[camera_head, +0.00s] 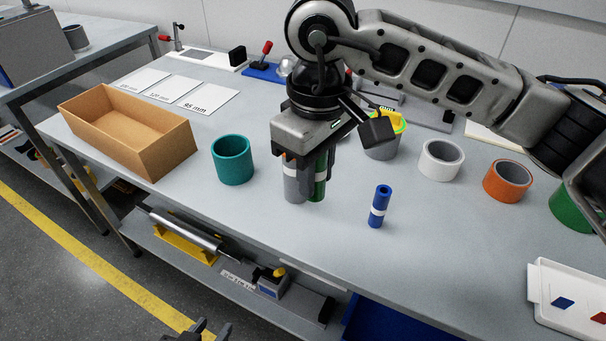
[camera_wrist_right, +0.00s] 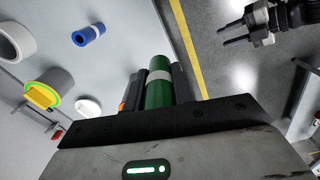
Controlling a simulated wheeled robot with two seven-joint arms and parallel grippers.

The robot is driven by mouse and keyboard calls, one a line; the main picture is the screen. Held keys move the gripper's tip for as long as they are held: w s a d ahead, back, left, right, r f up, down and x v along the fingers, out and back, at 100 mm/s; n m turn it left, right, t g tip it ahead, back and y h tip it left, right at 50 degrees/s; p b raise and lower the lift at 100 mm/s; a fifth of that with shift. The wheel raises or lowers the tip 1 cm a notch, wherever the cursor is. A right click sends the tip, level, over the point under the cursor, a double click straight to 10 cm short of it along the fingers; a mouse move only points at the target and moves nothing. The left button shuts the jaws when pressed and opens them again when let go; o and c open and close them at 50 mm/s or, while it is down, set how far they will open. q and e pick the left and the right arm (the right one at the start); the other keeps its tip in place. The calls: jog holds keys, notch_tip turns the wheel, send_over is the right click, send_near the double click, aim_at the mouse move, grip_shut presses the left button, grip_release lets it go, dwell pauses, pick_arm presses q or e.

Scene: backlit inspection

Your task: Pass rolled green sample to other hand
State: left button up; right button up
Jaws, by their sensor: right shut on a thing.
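The rolled green sample (camera_head: 320,178) with a pale band is held upright in my right gripper (camera_head: 308,170), over the table's front part. In the right wrist view the green roll (camera_wrist_right: 159,92) sits between the two dark fingers of the shut right gripper (camera_wrist_right: 157,88). My left gripper (camera_head: 209,328) shows only its tips at the bottom edge of the head view, in front of the table. In the right wrist view the left gripper (camera_wrist_right: 234,34) is at the upper right, fingers apart and empty, clear of the roll.
A grey cylinder (camera_head: 295,188) shows beside the green roll. A blue roll (camera_head: 379,206) stands to the right, a teal cup (camera_head: 233,160) to the left. A cardboard box (camera_head: 128,132), white ring (camera_head: 441,160) and orange ring (camera_head: 507,181) stand on the table. A white tray (camera_head: 540,294) is front right.

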jog(key=s+d+r+m, duration=0.3)
jog(key=d+r+m, duration=0.2)
jog(key=r, duration=0.1)
jog(key=w+a+m, duration=0.5)
jog(key=w+a, duration=0.1)
jog(key=a, duration=0.3)
jog(key=shift+w+a, duration=0.2)
jog(key=shift+a, duration=0.1)
jog(key=shift+r, duration=0.1)
jog(key=s+d+f, duration=0.2)
jog(key=d+f, duration=0.5)
jog(key=d, duration=0.2)
jog(key=s+d+f, duration=0.2)
jog(key=d+f, duration=0.4)
jog(key=d, duration=0.4)
jog(key=shift+s+f+n, duration=0.35)
jog(key=shift+n, duration=0.05)
jog(key=shift+a, duration=0.1)
